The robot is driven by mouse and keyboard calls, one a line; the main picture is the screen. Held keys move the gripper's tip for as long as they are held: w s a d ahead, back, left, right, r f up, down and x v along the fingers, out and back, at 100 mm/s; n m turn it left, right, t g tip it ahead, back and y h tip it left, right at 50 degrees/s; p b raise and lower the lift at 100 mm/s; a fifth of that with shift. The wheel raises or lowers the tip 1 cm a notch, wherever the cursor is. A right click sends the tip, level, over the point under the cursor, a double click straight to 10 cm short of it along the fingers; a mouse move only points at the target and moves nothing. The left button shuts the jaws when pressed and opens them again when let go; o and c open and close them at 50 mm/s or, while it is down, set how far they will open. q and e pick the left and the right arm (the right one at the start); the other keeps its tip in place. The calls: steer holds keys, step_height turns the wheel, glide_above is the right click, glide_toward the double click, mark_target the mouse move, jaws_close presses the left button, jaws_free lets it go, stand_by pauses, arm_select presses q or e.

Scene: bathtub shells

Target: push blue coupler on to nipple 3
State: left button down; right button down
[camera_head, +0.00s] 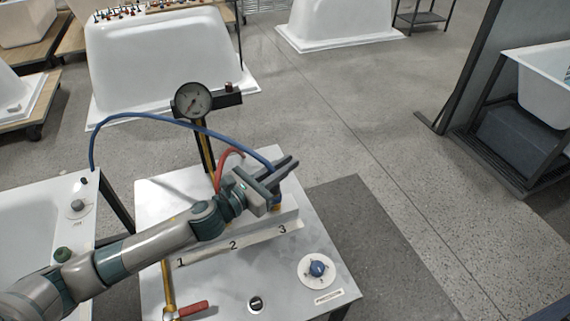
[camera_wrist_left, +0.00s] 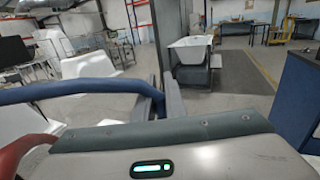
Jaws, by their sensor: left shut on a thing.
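My left gripper (camera_head: 284,170) is over the far right part of the white bench top, above the label 3 (camera_head: 282,229). It is shut on the end of the blue hose (camera_head: 150,116), where the blue coupler is; the jaws largely hide the coupler. The hose arches in from the left. In the left wrist view the blue hose (camera_wrist_left: 75,95) runs to the gripper fingers (camera_wrist_left: 162,98). Nipple 3 is hidden under the gripper, so I cannot tell whether the coupler touches it. My right gripper is out of view.
A strip (camera_head: 205,250) labelled 1, 2, 3 lies on the bench (camera_head: 230,290). A red hose (camera_head: 221,170) rises beside my gripper. A gauge (camera_head: 192,101) stands behind. A blue knob (camera_head: 317,269) and a red-handled tool (camera_head: 192,309) are nearer the front. White tub shells surround the area.

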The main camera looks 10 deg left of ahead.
arm_select(q)
steer(key=shift+f+b, duration=0.35)
steer(key=shift+f, duration=0.2)
steer(key=c, duration=1.7)
jaws_free()
steer(key=shift+r, duration=0.1)
steer(key=s+d+r, duration=0.1)
steer(key=d+r, duration=0.2)
steer(key=s+d+r+b, duration=0.1)
steer(key=d+r, duration=0.3)
steer(key=s+d+r, duration=0.2)
steer(key=d+r, duration=0.1)
steer(key=d, duration=0.1)
steer(key=shift+r+b, duration=0.35)
steer(key=shift+r, duration=0.05)
